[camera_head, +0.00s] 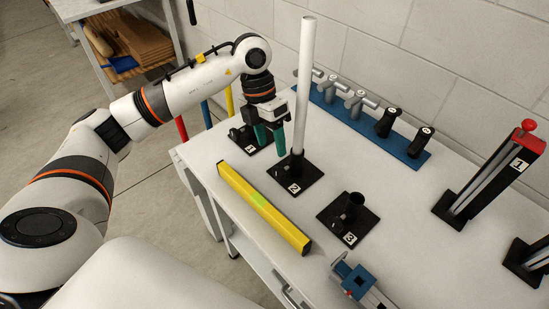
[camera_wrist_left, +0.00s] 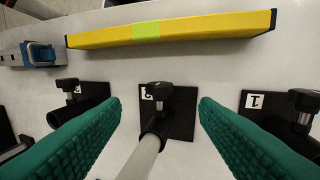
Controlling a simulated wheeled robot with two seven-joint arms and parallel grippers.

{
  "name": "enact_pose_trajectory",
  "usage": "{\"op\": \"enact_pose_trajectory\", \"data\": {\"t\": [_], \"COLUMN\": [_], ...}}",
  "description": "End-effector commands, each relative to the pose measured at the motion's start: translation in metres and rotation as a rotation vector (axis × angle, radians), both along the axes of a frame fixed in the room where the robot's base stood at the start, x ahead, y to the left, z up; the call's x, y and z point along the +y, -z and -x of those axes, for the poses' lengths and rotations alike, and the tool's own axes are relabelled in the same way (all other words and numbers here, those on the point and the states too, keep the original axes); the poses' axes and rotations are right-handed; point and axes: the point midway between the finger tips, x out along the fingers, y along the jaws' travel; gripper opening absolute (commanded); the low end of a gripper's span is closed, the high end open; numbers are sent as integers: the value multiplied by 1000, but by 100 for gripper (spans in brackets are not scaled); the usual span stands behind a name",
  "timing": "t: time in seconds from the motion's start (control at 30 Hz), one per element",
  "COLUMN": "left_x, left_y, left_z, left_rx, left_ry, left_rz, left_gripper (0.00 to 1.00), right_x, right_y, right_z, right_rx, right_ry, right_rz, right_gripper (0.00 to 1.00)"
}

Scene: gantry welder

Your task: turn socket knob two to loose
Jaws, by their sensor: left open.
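Socket two is a black square base (camera_head: 312,178) on the white table, with a white pole (camera_head: 305,80) standing upright in it. In the left wrist view, its black knob (camera_wrist_left: 157,90) sits on the base beside the number label, and the pole (camera_wrist_left: 146,155) runs toward the camera. My left gripper (camera_head: 270,138) has teal fingers and is above the table near sockets one and two. In the wrist view, the open fingers (camera_wrist_left: 160,106) lie either side of the pole and the knob, touching neither as far as I can see. My right gripper is out of view.
Socket one (camera_wrist_left: 252,115) and the empty socket three (camera_head: 335,215) flank socket two. A yellow level (camera_head: 262,207) lies in front. A blue rack (camera_head: 350,122) with several handles stands behind; a blue clamp (camera_head: 355,283) and a red-topped stand (camera_head: 470,180) are to the right.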

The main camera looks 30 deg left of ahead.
Motion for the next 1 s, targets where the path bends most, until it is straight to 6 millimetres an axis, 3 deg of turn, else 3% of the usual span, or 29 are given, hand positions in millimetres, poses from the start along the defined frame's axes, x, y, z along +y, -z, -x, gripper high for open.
{"op": "enact_pose_trajectory", "data": {"t": [0.1,0.3,1.0], "left_x": [5,8,9], "left_y": [-19,-34,-34], "left_z": [-2,-3,-3], "left_rx": [-3,-1,1], "left_ry": [-1,1,0], "left_rz": [0,0,0], "left_gripper": [55,55,55], "right_x": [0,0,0], "right_y": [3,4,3], "right_z": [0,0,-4], "right_rx": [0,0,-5], "right_ry": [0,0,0], "right_rz": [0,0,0], "right_gripper": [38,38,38]}}
